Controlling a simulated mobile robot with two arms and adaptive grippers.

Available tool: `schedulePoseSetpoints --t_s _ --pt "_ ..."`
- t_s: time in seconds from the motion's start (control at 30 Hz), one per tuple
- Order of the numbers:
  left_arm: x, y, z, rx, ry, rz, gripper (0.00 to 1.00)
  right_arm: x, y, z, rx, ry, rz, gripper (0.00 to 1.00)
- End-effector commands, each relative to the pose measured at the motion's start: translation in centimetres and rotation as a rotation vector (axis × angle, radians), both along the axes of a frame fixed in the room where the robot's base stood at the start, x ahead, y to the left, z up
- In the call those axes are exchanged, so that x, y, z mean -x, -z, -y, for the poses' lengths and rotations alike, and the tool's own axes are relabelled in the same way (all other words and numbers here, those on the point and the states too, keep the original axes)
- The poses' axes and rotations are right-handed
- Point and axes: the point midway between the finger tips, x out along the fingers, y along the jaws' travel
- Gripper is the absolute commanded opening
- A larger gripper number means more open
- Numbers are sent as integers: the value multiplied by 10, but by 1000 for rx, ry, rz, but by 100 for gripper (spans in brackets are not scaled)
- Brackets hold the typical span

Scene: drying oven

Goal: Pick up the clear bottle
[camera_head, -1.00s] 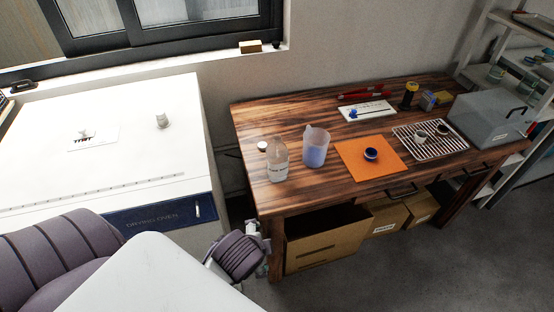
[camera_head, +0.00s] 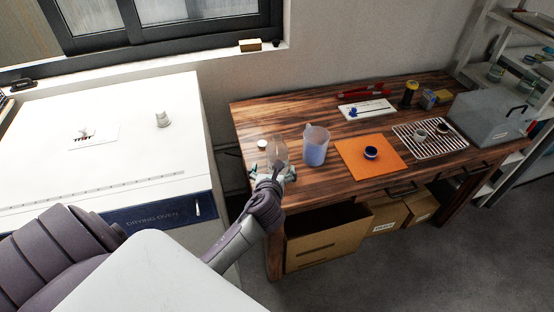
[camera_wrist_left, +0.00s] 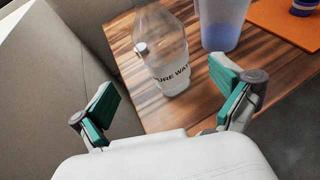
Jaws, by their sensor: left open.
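The clear bottle (camera_head: 277,150) stands upright at the left front of the wooden table. Its label, partly reading "PURE WAT", shows in the left wrist view (camera_wrist_left: 163,60). My left gripper (camera_head: 273,177) is in front of the bottle in the head view and hides its lower part. In the left wrist view the green-padded fingers of my left gripper (camera_wrist_left: 166,103) are spread wide and empty. The bottle stands ahead of and between them, apart from both. My right gripper is not in view.
A beaker of blue liquid (camera_head: 316,146) stands just right of the bottle. A white cap (camera_head: 262,142) lies behind it. The drying oven (camera_head: 170,214) is left, across a gap.

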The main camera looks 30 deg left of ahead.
Motion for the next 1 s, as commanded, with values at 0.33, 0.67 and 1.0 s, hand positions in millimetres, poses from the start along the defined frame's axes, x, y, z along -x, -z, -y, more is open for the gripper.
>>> schedulePoseSetpoints --t_s 0.33,0.67,1.0 --pt "-35 17 -19 3 -1 0 100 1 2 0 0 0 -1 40" --pt "-68 38 -33 5 -3 0 100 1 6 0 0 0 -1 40" --pt "-76 42 -37 4 -2 0 100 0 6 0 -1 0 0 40"
